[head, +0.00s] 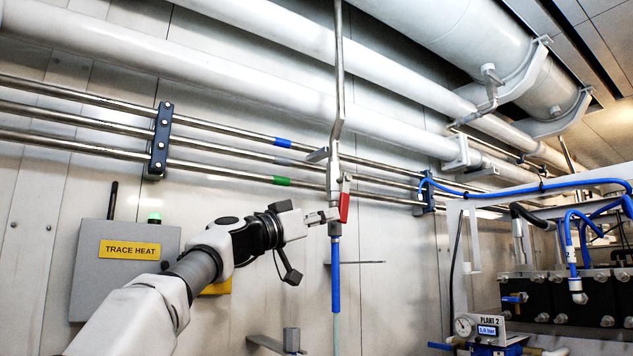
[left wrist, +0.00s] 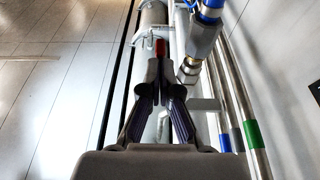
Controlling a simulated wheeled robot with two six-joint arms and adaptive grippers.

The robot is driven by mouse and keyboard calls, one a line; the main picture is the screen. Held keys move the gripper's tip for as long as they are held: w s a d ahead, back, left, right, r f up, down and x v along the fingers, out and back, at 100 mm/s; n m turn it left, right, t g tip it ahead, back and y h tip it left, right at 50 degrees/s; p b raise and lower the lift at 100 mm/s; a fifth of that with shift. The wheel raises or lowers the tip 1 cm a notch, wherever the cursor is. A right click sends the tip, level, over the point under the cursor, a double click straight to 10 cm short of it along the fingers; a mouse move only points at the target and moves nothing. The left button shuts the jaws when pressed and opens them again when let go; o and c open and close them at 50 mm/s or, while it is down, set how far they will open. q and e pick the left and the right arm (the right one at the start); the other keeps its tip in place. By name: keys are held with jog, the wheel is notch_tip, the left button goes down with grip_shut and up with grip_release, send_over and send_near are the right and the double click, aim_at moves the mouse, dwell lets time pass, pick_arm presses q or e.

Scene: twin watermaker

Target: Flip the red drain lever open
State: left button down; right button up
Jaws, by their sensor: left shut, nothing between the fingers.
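The red drain lever (head: 344,207) hangs down along the right side of the valve on a thin vertical pipe (head: 334,172). A blue hose (head: 336,275) runs down below the valve. My left gripper (head: 332,214) is shut and empty, with its fingertips at the valve, close beside the lever. In the left wrist view a small red part of the lever (left wrist: 160,46) shows just beyond the shut fingertips (left wrist: 161,64). I cannot tell whether they touch it. The metal valve fitting (left wrist: 201,42) is right of the fingers there. My right gripper is not in view.
Several horizontal steel pipes (head: 240,142) run along the wall behind the valve. A grey TRACE HEAT box (head: 95,270) is on the left. A plant unit with a gauge (head: 463,326) and blue hoses stands on the right. A bracket (head: 290,340) is low in the middle.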

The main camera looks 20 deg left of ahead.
pick_arm(q)
jog(key=shift+w+d+f, duration=0.45)
jog(key=shift+w+d, duration=0.1)
jog(key=shift+w, duration=0.1)
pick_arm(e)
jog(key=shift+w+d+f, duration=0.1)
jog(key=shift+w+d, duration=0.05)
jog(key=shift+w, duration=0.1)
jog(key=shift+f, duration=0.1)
